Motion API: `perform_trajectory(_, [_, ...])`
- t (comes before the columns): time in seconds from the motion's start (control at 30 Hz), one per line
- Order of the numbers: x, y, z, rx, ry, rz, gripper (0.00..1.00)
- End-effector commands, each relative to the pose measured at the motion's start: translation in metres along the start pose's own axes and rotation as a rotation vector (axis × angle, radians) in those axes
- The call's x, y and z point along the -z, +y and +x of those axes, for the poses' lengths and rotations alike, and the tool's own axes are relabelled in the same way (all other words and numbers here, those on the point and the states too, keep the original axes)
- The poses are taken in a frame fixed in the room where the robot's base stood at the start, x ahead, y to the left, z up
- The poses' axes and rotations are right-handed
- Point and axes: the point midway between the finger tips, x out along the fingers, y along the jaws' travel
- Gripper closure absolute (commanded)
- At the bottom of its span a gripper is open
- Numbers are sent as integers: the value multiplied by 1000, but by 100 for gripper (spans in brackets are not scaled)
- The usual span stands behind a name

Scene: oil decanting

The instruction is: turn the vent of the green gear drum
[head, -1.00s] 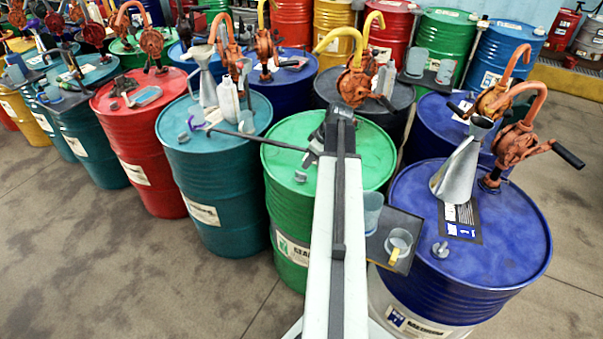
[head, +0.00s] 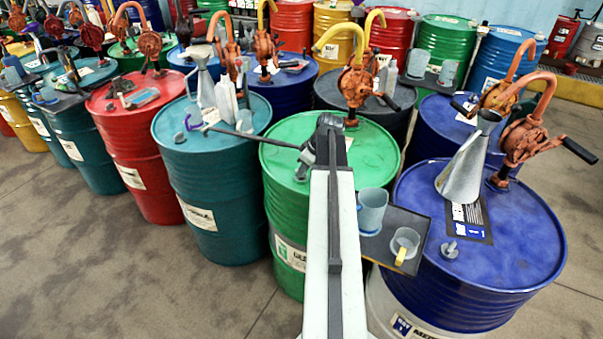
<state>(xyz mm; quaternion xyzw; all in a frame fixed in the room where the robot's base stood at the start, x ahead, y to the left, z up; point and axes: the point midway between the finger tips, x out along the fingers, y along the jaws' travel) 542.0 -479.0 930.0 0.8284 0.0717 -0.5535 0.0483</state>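The green gear drum (head: 285,215) stands upright in the middle of the head view, its label partly hidden by my arm. A small grey knob (head: 302,172), perhaps its vent, sits at the left front of its lid. An orange hand pump (head: 357,85) with a yellow spout rises at the lid's back. My pale arm reaches up from the bottom edge over the lid. My gripper (head: 318,152) is at the arm's far end, above the lid and right of the knob; its fingers cannot be made out. A dark bar (head: 255,138) runs left from it over the teal drum; whether it is held is unclear.
A teal drum (head: 215,220) with a funnel and bottle stands close on the left. A blue drum (head: 520,260) with a metal funnel (head: 465,165) stands on the right. A dark shelf (head: 380,243) with two cups juts out between. Open floor lies at front left.

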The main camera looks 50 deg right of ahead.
Motion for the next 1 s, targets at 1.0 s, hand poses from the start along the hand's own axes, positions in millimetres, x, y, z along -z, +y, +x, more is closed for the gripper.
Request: perform_trajectory(1.0, [0,-6,0,-188,-2,460,100])
